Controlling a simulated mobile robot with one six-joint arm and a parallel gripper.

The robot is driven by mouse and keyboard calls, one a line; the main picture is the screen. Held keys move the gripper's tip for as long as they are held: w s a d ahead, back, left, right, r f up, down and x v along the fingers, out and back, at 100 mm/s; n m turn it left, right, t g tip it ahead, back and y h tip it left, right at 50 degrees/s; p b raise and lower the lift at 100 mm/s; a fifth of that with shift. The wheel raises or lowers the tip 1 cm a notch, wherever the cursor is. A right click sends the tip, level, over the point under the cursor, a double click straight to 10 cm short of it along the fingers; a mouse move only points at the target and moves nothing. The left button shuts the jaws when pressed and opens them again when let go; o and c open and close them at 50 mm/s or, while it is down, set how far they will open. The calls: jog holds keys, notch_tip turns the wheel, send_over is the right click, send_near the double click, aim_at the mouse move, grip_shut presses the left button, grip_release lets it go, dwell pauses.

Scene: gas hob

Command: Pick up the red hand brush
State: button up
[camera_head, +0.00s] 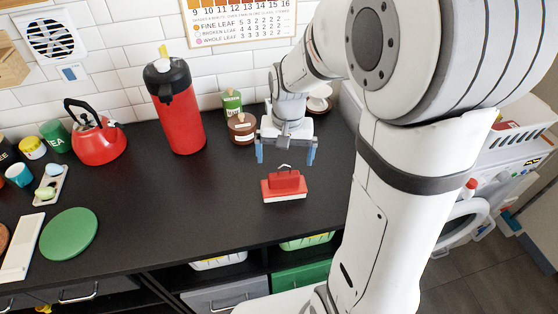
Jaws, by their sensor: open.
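The red hand brush (284,186) lies on the black countertop (170,215), right of its middle. It has a red block-shaped body with a raised grip on top and a pale strip along its lower edge. My gripper (286,155) points down above and slightly behind the brush, with its two blue-grey fingers apart. The gripper is open and nothing shows between the fingers. It looks apart from the brush, but the exact height gap is hard to tell.
A red and black flask (178,110) stands behind to the left. A brown jar (241,129) and a green bottle (232,103) stand close left of my gripper. A red kettle (97,140) and green disc (69,234) are further left. The counter around the brush is clear.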

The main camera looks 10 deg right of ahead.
aim_at(285, 175)
jog(key=f, duration=0.7)
jog(key=shift+w+f, duration=0.2)
jog(key=shift+f, duration=0.2)
jog(key=shift+c, duration=0.2)
jog(key=c, duration=1.2)
